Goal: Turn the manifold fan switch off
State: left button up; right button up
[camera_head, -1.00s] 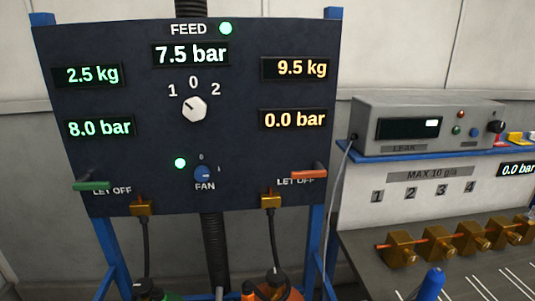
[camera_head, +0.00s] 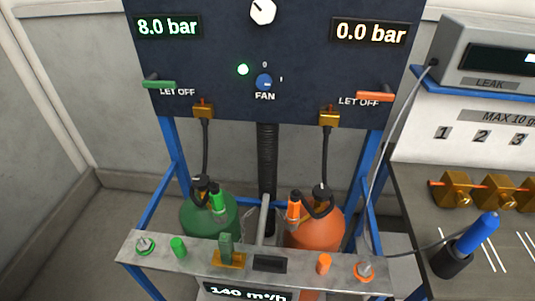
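The blue fan switch (camera_head: 264,82) sits low in the middle of the dark panel (camera_head: 215,65), above the label FAN. Its light mark appears to point right, toward the 1. A 0 is printed above it. A green lamp (camera_head: 243,70) is lit to its upper left. Below, a metal manifold shelf (camera_head: 200,262) stands in front of a green and an orange cylinder, with a display (camera_head: 247,293) reading 140 m³/h at its front. Neither of my grippers is in view.
The green let-off lever (camera_head: 160,84) and orange let-off lever (camera_head: 375,96) stick out on either side of the switch. Hoses run down to the green cylinder (camera_head: 205,218) and orange cylinder (camera_head: 318,232). A bench with brass fittings (camera_head: 455,190) and a blue-handled tool (camera_head: 478,234) stands right.

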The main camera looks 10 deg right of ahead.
aim_at(263, 82)
jog(key=k, duration=1)
jog(key=u, duration=0.65)
jog(key=i, duration=0.55)
jog(key=z, duration=0.05)
